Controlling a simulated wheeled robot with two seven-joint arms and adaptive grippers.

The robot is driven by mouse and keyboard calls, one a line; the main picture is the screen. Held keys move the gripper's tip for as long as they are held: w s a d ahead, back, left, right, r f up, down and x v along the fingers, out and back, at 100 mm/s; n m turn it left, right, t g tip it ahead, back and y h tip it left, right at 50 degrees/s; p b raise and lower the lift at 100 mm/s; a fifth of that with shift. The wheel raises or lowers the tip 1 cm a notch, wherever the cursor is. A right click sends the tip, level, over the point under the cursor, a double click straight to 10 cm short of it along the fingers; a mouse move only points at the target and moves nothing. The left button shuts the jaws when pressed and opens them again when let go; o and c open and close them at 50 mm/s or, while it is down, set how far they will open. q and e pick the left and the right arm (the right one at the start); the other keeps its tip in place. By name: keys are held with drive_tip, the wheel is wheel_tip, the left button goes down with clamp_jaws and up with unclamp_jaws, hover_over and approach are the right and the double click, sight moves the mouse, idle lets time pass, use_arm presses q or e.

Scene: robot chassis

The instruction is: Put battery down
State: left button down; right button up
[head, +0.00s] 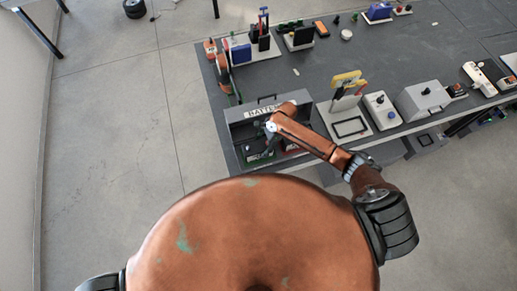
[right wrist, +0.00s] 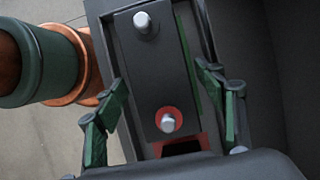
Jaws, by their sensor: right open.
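The battery (right wrist: 150,75) is a dark grey block with two metal posts on top, one ringed in red. In the right wrist view it sits inside a dark-walled holder. My right gripper (right wrist: 165,112) is open, its green-padded fingers on either side of the battery's near end with gaps between. In the head view the right gripper (head: 262,150) reaches down into the grey bin marked BATTERY (head: 233,132), at the table's near left corner. My arm hides part of the bin and its contents. My left gripper is out of view.
The dark table (head: 350,70) carries a yellow-handled tool on a stand (head: 345,84), a white box with a black knob (head: 381,108) and a grey box (head: 424,99) right of the bin. The table's middle is mostly clear.

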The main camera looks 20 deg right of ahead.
drive_tip(key=v, duration=0.8)
drive_tip(key=shift+d+r, duration=0.1)
drive_tip(key=shift+r, duration=0.05)
